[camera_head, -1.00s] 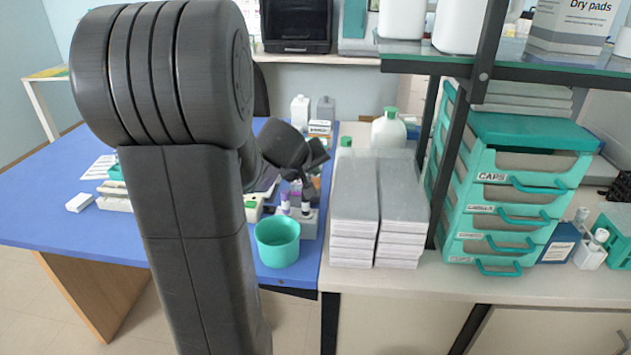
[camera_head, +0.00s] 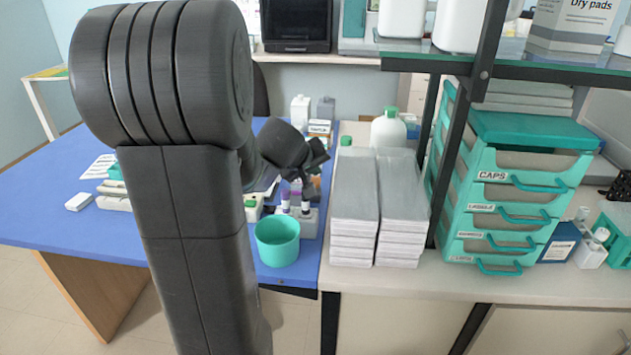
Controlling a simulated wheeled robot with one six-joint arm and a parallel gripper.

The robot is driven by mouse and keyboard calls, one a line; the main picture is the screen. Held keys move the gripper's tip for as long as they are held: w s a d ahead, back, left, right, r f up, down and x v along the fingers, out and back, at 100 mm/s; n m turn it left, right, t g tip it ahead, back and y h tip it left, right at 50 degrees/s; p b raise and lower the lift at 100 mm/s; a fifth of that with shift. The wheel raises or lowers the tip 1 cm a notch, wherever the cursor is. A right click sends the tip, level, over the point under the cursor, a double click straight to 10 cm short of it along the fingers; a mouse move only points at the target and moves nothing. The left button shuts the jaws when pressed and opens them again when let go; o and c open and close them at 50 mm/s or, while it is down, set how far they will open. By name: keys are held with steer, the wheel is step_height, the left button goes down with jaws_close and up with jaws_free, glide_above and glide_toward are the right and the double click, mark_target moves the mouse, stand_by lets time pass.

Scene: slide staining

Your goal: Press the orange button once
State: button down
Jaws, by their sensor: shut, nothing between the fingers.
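My gripper (camera_head: 308,190) is small and dark in the view, pointing down over the items at the right part of the blue table. It looks shut and empty, just above a grey rack with white-capped vials. I cannot make out an orange button; my own arm covers much of the table, and the button may be behind it. The exact gap between the fingertips and the things below cannot be told.
A teal cup (camera_head: 278,241) stands at the blue table's (camera_head: 45,220) front edge, close below the gripper. Stacked grey-topped boxes (camera_head: 352,205) and a green drawer unit (camera_head: 520,190) stand to the right. White and grey bottles stand behind the gripper.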

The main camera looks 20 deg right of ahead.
steer(key=shift+f+b, duration=0.35)
steer(key=shift+f+b, duration=0.85)
steer(key=shift+b, duration=0.1)
stand_by(0.9)
steer(key=shift+r, duration=0.15)
steer(key=shift+r+p, duration=1)
steer(key=shift+r, duration=0.1)
steer(key=shift+r, duration=0.1)
steer(key=shift+r+p, duration=2)
steer(key=shift+r, duration=0.45)
steer(key=shift+f, duration=0.1)
